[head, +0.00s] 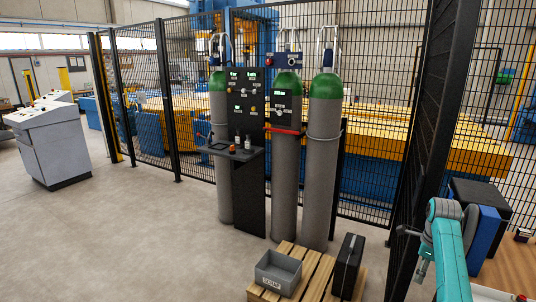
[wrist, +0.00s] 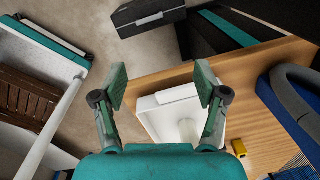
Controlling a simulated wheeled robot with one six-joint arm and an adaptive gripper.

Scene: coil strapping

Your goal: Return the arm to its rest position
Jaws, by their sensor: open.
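My arm (head: 450,250) is at the lower right of the head view, bent at a joint beside the dark fence post. My gripper (wrist: 161,84) is in the wrist view with its two fingers spread wide and nothing between them. Below and beyond the fingers is a white tray-like object (wrist: 165,102) on a wooden surface (wrist: 262,70); the gripper is apart from it as far as I can tell. In the head view I cannot make out the fingertips clearly.
Grey gas cylinders (head: 322,160) with green tops stand by a black panel (head: 247,95) and mesh fence. A pallet (head: 313,274) bears a grey crate (head: 284,277) and black case (head: 347,266). A console (head: 55,145) stands left; the floor between is clear. A small yellow object (wrist: 239,149) lies near the tray.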

